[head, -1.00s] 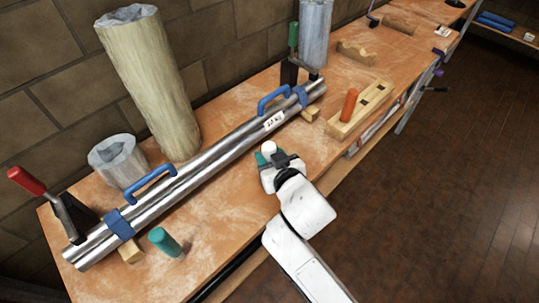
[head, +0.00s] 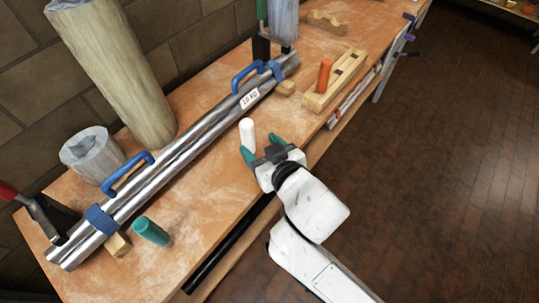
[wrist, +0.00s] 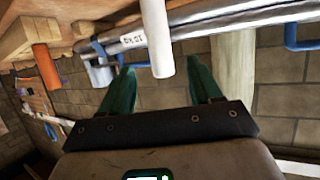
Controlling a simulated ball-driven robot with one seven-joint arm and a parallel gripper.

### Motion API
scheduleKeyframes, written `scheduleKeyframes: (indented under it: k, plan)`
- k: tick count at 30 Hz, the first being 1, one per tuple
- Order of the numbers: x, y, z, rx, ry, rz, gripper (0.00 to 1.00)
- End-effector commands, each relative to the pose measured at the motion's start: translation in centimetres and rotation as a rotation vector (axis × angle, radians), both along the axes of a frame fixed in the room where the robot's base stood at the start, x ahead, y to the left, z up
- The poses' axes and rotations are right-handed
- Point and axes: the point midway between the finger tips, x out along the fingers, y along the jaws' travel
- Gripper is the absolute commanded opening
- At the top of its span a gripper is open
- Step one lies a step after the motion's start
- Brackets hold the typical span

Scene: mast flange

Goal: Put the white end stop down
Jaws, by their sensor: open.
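The white end stop (head: 247,134) is a plain white cylinder standing upright on the wooden bench, on the near side of the metal tubes. My gripper (head: 262,149), with green fingers, is open and empty just on the near side of the stop, and the stop looks clear of its fingertips. In the wrist view the white end stop (wrist: 157,40) shows in line with the gap between the spread green fingers (wrist: 162,86).
Long metal tubes (head: 180,166) with blue handles lie behind the stop. A teal cylinder (head: 151,231) stands at the left front. A wooden block (head: 333,82) with an orange peg (head: 324,74) is to the right. The bench's front edge runs under my gripper.

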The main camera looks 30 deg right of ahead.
Motion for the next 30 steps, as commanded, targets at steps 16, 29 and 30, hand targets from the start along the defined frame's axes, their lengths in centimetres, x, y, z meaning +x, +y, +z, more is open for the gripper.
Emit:
scheduleKeyframes:
  k: [16,29,30]
  plan:
    - [-3.8,0.3,1.6,0.001,0.002,-0.001,0.63]
    - [-14.5,-8.1,-11.9,-0.012,0.717,-0.097,0.63]
    - [-16.1,-8.4,-13.0,-0.001,0.797,-0.082,0.63]
